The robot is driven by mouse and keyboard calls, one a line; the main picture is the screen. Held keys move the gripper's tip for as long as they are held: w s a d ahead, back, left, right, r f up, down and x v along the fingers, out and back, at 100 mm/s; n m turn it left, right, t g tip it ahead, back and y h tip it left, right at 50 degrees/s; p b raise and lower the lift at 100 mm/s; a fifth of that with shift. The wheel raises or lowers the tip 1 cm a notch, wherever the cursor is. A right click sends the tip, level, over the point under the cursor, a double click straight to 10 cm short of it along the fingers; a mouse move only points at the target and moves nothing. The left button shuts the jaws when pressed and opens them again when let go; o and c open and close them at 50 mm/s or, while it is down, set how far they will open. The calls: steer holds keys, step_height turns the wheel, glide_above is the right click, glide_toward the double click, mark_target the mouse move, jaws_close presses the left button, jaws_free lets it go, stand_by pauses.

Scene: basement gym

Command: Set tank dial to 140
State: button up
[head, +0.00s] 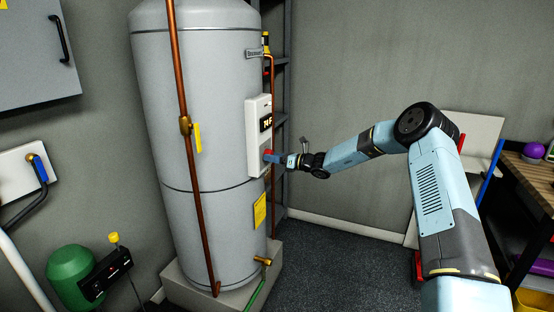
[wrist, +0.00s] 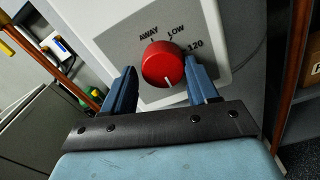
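The tank (head: 190,110) is a tall grey cylinder with a white control panel (head: 253,160) on its right side. The red dial (wrist: 163,64) is round on the panel's face, and a bit of it shows in the head view (head: 268,153). The markings AWAY, LOW and 120 are readable around its top and right; other markings are hidden. A short white line shows on the dial's lower edge. My gripper (wrist: 162,66) has its blue fingers on either side of the dial, open, with a narrow gap at left. Contact at the right finger is unclear.
A dark display (head: 266,124) with pale characters sits above the dial. A copper pipe (head: 184,125) runs down the tank's front and a thinner one passes right of the panel. A dark shelf rack (head: 283,85) stands behind. The floor (head: 335,265) right of the tank is clear.

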steer(key=o, duration=0.3)
steer(key=shift+o, duration=0.2)
steer(key=v, duration=1.3)
steer(key=shift+d, duration=0.4)
